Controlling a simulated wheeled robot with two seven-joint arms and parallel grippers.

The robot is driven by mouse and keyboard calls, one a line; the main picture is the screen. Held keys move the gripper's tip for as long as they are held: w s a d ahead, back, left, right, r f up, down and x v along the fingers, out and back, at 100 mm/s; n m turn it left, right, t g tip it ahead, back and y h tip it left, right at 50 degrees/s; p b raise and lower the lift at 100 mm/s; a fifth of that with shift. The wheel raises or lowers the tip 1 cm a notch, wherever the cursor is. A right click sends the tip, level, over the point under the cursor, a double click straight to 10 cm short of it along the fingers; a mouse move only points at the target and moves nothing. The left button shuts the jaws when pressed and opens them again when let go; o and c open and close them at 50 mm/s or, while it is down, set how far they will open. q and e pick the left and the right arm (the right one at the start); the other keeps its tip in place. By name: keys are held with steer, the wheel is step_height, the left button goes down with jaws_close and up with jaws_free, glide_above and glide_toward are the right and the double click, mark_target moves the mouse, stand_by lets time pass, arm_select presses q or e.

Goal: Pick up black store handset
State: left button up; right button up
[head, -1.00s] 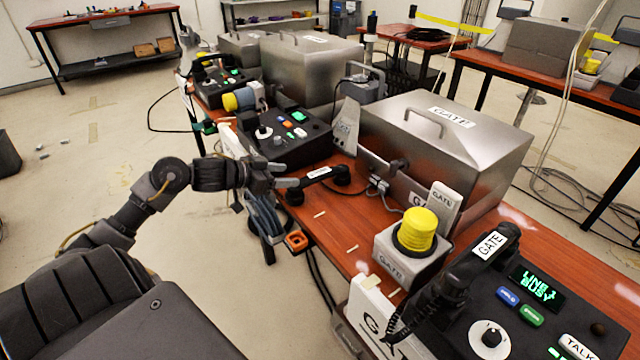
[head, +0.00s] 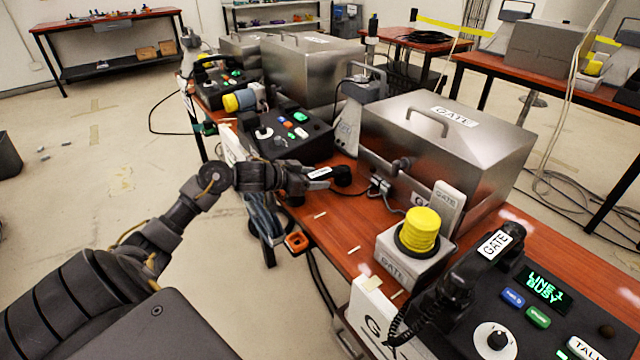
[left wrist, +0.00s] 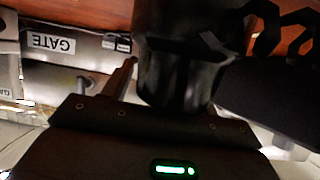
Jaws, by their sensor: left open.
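A black handset (head: 342,175) with a small white label lies on the red-brown table beside a black phone console; the label is too small to read. My left gripper (head: 308,180) is open at the near end of this handset and covers part of it. In the left wrist view, a large black handset part (left wrist: 185,50) stands close in front of the jaws, with one finger visible at its left. The other finger is mostly hidden, so I cannot tell whether they touch it. My right gripper is out of view.
The black phone console (head: 285,135) stands just behind the handset. A metal case (head: 440,150) marked GATE is to its right. Nearer are a yellow beacon (head: 420,232) and another black handset (head: 478,268) labelled GATE on its console. An orange piece (head: 297,242) sits at the table's edge.

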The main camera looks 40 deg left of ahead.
arm_select(q)
steer(key=c, duration=1.1)
steer(key=shift+c, duration=0.6)
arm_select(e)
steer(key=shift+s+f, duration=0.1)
arm_select(q)
steer(key=shift+r, duration=0.15)
